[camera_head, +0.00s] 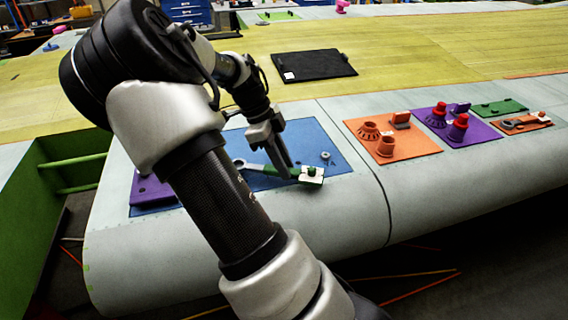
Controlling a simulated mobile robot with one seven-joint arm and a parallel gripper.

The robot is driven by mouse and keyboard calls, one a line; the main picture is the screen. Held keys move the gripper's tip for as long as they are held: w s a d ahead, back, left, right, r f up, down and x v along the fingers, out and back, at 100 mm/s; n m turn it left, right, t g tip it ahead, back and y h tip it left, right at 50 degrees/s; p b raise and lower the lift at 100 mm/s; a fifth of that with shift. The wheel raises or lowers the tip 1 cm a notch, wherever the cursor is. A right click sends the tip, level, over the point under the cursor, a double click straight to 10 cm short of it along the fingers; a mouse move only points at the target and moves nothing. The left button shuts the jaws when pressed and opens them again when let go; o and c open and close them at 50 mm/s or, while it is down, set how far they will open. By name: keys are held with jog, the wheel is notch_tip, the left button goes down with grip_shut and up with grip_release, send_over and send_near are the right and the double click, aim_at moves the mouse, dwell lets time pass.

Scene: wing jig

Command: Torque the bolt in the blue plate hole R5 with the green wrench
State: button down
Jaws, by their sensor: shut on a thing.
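The blue plate (312,136) lies on the pale wing surface, partly hidden behind my arm. My gripper (284,170) points down over its right half and is shut on the green wrench (263,168). The wrench lies low and roughly flat over the plate, with a grey ring end (239,163) at the left.
A purple block (150,190) stands at the plate's left end. To the right lie an orange plate (411,150) and a purple plate (483,131) with raised fittings. A black mat (320,66) lies on the yellow surface behind. The wing's front edge drops away below.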

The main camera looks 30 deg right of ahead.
jog(key=shift+f, duration=0.15)
jog(key=shift+f+b, duration=0.35)
jog(key=shift+f, duration=0.3)
jog(key=shift+s+a+r+m+p, duration=0.1)
jog(key=shift+s+a+m+p, duration=0.2)
jog(key=shift+m+p, duration=0.1)
jog(key=shift+s+a+m+g+y+p, duration=0.3)
jog(key=shift+s+a+m+y+p, duration=0.15)
jog(key=shift+a+m, duration=0.3)
jog(key=shift+s+a+m+p, duration=0.25)
jog(key=shift+a+m+p, duration=0.05)
jog(key=shift+m+p, duration=0.15)
jog(key=shift+s+a+f+m+y+p, duration=0.15)
jog(key=shift+s+a+m+y+p, duration=0.1)
jog(key=shift+a+m, duration=0.15)
jog(key=shift+s+a+f+m+y+p, duration=0.1)
jog(key=shift+s+a+f+m+p, duration=0.1)
jog(key=shift+a+m, duration=0.2)
